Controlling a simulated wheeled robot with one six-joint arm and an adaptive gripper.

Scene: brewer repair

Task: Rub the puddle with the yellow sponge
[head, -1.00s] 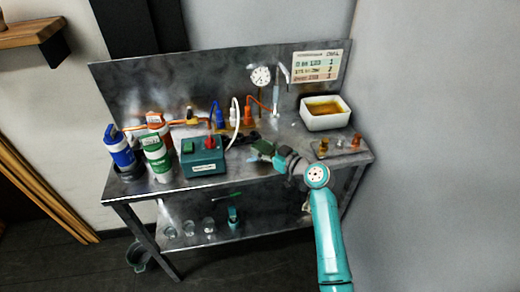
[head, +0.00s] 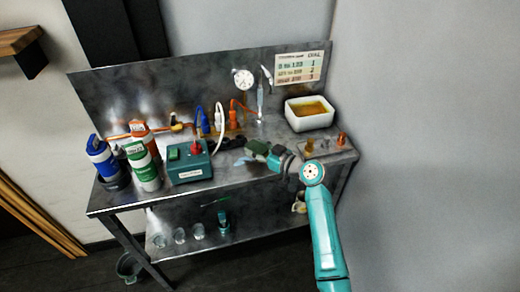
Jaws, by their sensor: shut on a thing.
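My gripper (head: 268,154) is low over the middle of the metal bench, right of the teal box. It is shut on a small block with a dark green top (head: 257,146), which I take to be the sponge; its yellow side hardly shows. A pale, shiny patch (head: 241,162) on the bench top, just left of the block, looks like the puddle. I cannot tell whether the block touches it. The gripper hides the bench behind it.
A teal box (head: 190,164) with a red plug stands left of my gripper. Blue, green and orange canisters (head: 146,172) stand further left. A white tub (head: 309,113) with amber contents and small brass parts (head: 341,140) are at the right. Glasses (head: 180,235) stand on the lower shelf.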

